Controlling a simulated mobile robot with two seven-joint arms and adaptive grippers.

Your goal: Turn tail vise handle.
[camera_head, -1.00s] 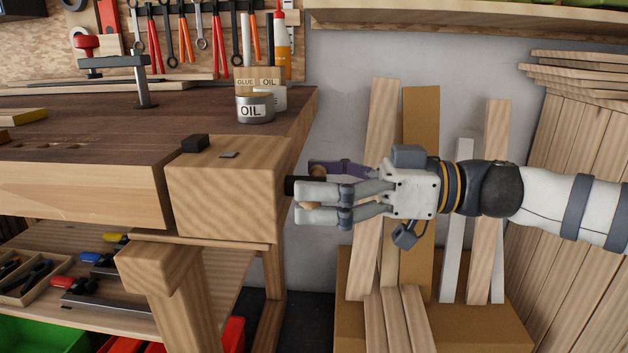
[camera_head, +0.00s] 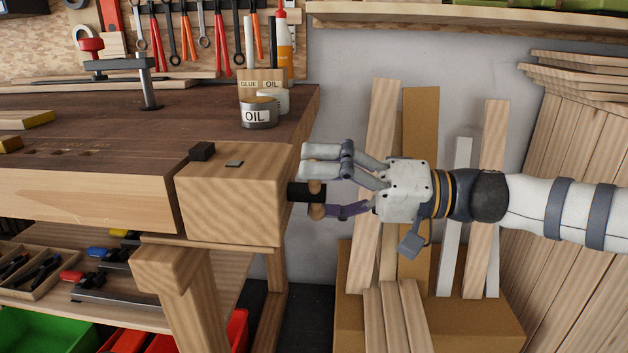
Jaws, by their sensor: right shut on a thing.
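The tail vise (camera_head: 235,200) is a big light wooden block at the right end of the workbench. A short black screw (camera_head: 300,192) sticks out of its right face. The vise handle (camera_head: 317,211) is a small wooden bar with rounded ends at the screw's outer end; parts of it are hidden by my fingers. My right gripper (camera_head: 322,185) comes in from the right and is shut on the handle, with two grey fingers above and one purplish finger below. My left gripper is not in view.
An oil can (camera_head: 259,113) stands on the bench top (camera_head: 90,130) near its right edge. A metal holdfast (camera_head: 148,85) stands further left. Planks (camera_head: 375,140) lean on the wall behind my right arm. The air right of the vise is otherwise clear.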

